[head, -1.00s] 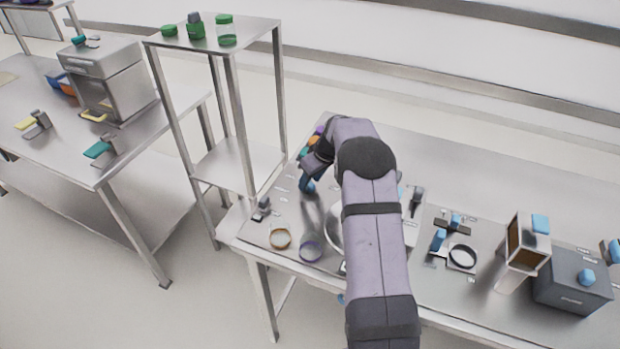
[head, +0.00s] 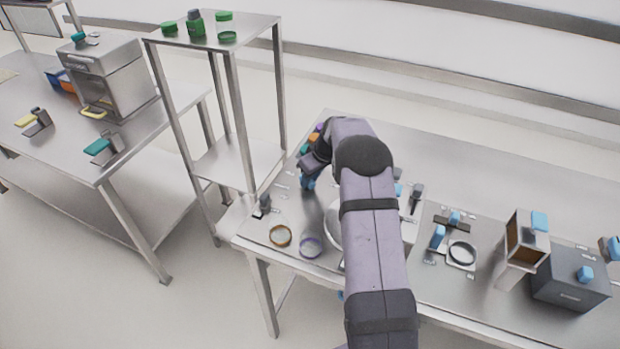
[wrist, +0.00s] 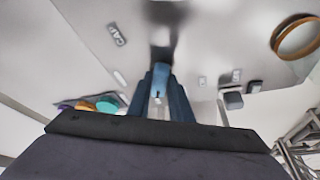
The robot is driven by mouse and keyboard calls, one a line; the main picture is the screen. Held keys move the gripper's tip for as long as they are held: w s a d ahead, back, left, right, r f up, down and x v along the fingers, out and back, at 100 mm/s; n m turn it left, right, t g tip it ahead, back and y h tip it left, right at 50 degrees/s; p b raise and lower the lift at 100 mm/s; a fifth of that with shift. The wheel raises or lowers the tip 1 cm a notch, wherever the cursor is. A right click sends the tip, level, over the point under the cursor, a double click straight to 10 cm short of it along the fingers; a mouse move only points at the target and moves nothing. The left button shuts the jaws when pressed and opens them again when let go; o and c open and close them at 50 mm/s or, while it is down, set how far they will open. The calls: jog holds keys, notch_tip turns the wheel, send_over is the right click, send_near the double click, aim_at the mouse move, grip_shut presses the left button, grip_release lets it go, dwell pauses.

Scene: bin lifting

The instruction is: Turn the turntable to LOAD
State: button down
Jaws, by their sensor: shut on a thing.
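The turntable seems to be the pale round plate (head: 333,229) on the near bench, mostly hidden behind my arm in the head view. I cannot read a LOAD mark. My gripper (head: 307,184) is low over the left back part of the bench, left of the plate. In the wrist view, my gripper's dark blue fingers (wrist: 161,98) are shut on a small light blue piece (wrist: 158,77). I cannot tell what that piece belongs to.
A brown ring (head: 280,236) and a purple ring (head: 310,247) lie at the bench's left front. Several coloured items (wrist: 97,104) sit close to my gripper. A grey box (head: 570,280) stands at the right.

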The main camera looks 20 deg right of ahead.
jog(key=m, duration=0.1)
jog(key=m+h, duration=0.1)
jog(key=m, duration=0.1)
jog(key=shift+a+m, duration=0.25)
jog(key=shift+m, duration=0.15)
jog(key=m+h, duration=0.1)
jog(key=m, duration=0.1)
jog(key=shift+a+m+h+b, duration=0.1)
jog(key=shift+m+h+b, duration=0.2)
jog(key=shift+b, duration=0.1)
jog(key=m+b, duration=0.1)
jog(key=m+h+b, duration=0.1)
jog(key=shift+w+a+f+m, duration=0.1)
jog(key=shift+a+f+m, duration=0.05)
jog(key=shift+m, duration=0.15)
jog(key=shift+a+m+g+h+b, duration=0.1)
jog(key=shift+m+g+h+b, duration=0.4)
jog(key=shift+m+b, duration=0.9)
jog(key=shift+m, duration=0.4)
jog(key=c, duration=1.6)
grip_release()
jog(key=shift+r, duration=0.25)
